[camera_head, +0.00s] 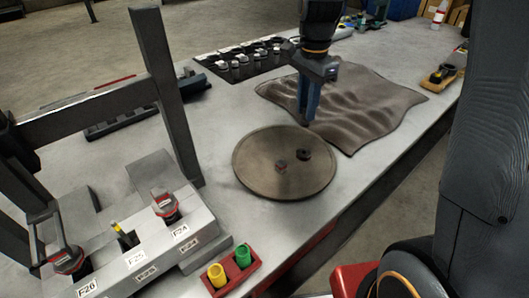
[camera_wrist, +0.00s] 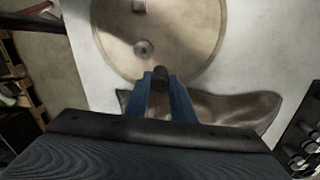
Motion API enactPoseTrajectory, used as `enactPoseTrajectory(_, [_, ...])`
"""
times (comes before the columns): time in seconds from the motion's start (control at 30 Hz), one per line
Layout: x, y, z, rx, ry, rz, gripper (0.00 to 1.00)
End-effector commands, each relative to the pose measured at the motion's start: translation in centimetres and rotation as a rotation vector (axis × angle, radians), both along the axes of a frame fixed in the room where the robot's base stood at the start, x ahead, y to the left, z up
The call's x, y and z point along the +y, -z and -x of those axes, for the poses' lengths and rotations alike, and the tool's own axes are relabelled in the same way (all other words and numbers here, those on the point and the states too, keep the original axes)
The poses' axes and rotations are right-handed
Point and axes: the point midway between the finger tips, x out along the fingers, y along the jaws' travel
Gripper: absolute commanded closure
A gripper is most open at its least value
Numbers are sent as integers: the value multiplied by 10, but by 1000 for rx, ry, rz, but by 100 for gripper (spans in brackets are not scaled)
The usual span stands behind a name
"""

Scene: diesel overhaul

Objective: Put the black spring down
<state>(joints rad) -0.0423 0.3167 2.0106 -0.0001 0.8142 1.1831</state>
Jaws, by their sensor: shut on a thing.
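My gripper (camera_head: 307,116) points down over the edge of the brown cloth, just behind the round brown plate (camera_head: 262,181). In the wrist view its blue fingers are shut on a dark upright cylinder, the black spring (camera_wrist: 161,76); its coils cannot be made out. The spring is not clear in the head view, where the fingers cover it. The plate also shows in the wrist view (camera_wrist: 187,62), ahead of the fingertips. On the plate lie a dark round part with a hole (camera_head: 303,154) and a small reddish-dark block (camera_head: 282,167), apart from each other.
The rumpled brown cloth (camera_head: 375,105) lies behind the plate. A grey rack with labels (camera_head: 150,255) stands front left. A red holder with yellow and green cups (camera_head: 232,272) sits in front. A dark tray of parts (camera_head: 240,62) is at the back. The plate's left and front areas are bare.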

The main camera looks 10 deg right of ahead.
Motion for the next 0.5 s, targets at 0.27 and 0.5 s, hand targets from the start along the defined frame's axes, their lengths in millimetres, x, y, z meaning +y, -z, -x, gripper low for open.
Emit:
enactPoseTrajectory(0.27, [78, -18, 1, -1, -146, 0, 100])
enactPoseTrajectory(0.5, [88, 12, 5, 6, -165, 1, 100])
